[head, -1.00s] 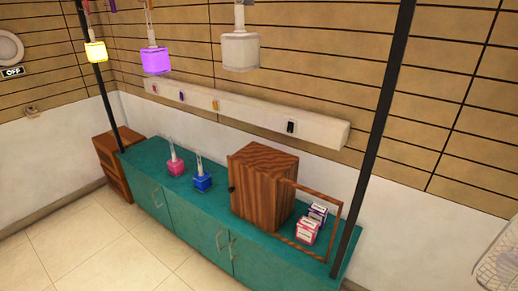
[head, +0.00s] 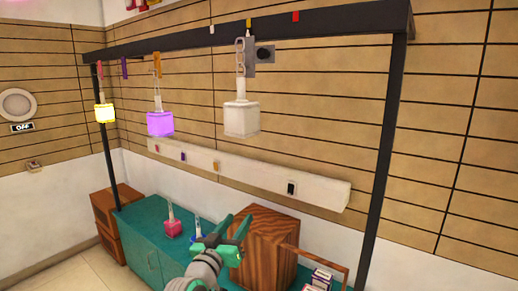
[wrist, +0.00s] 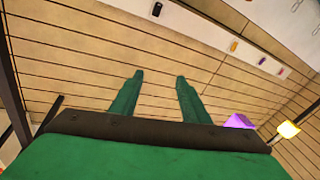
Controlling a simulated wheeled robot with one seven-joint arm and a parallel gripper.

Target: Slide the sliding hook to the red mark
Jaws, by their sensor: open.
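The sliding hook (head: 264,54) is a grey block with a dark knob under the black overhead beam. A white cube lamp (head: 241,119) hangs by it. The red mark (head: 295,16) is on the beam, right of the hook. A yellow mark (head: 249,22) is just above the hook, and a white mark (head: 211,29) is farther left. My green gripper (head: 240,240) is low in the head view, well below the lamp. In the wrist view my gripper (wrist: 160,76) is open and empty, with its fingers apart against the wall. The hook is not clearly seen there.
A lit purple lamp (head: 160,124) and a yellow lamp (head: 104,114) hang to the left. A brown wooden box (head: 265,245) stands on the teal cabinet (head: 150,240), beside my gripper. Black posts (head: 385,140) hold the beam (head: 340,26). A white switch strip (head: 320,187) runs along the wall.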

